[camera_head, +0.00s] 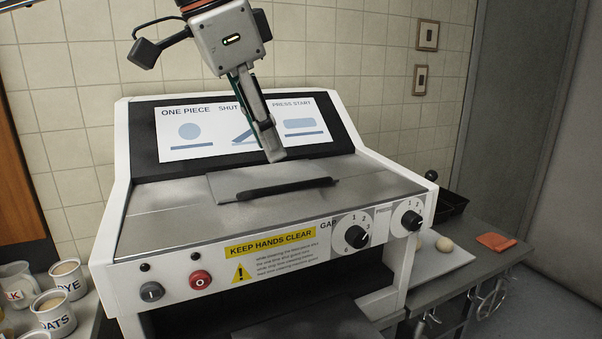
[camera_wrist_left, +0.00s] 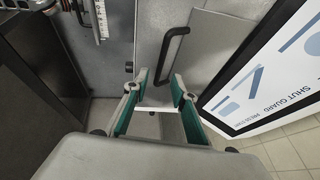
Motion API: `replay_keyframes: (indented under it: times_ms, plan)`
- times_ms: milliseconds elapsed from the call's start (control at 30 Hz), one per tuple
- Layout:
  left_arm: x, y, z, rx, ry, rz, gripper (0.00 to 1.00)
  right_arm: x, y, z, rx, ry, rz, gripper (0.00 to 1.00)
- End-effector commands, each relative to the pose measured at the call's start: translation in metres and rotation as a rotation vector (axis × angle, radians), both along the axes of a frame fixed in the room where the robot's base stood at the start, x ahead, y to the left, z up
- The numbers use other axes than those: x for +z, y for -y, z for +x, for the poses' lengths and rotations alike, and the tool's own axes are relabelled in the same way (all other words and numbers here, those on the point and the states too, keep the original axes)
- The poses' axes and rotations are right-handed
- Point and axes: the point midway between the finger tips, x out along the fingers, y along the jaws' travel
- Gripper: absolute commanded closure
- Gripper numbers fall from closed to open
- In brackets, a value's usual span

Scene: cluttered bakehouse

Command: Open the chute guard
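The chute guard is a flat grey plate (camera_head: 232,184) lying on the steel top of the white dough machine (camera_head: 128,215). A black bar handle (camera_head: 285,188) runs along its front part. In the left wrist view the guard plate (camera_wrist_left: 222,45) and its handle (camera_wrist_left: 172,52) show beyond the fingers. My left gripper (camera_head: 270,148) hangs above and behind the handle, in front of the picture panel. In the left wrist view its green-lined fingers (camera_wrist_left: 155,90) are apart with nothing between them. They appear clear of the handle. My right gripper is not in view.
The slanted picture panel (camera_head: 240,128) stands close behind the left gripper. Knobs (camera_head: 353,233) and a red button (camera_head: 200,280) are on the front. Labelled mugs (camera_head: 55,312) stand at left. Dough (camera_head: 444,244) and an orange cloth (camera_head: 495,241) lie on the right bench.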

Motion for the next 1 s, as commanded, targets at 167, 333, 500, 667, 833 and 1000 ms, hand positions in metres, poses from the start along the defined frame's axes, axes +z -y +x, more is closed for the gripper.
replay_keyframes:
  times_ms: [167, 333, 500, 667, 833, 1000]
  plan:
    - [-0.013, 0.001, 0.006, 0.015, 0.003, 0.008, 0.74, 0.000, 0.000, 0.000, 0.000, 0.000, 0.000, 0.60]
    - [-0.037, 0.009, 0.014, 0.012, 0.004, 0.008, 0.74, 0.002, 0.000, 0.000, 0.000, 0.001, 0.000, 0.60]
    - [-0.057, 0.016, 0.021, 0.011, 0.004, 0.006, 0.74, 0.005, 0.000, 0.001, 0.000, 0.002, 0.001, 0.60]
    - [-0.067, 0.019, 0.024, 0.011, 0.004, 0.005, 0.74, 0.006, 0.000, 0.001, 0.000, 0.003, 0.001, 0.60]
    - [-0.069, 0.020, 0.025, 0.011, 0.005, 0.004, 0.74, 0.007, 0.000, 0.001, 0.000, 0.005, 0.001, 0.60]
    - [-0.069, 0.020, 0.025, 0.011, 0.004, 0.005, 0.87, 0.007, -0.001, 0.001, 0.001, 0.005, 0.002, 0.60]
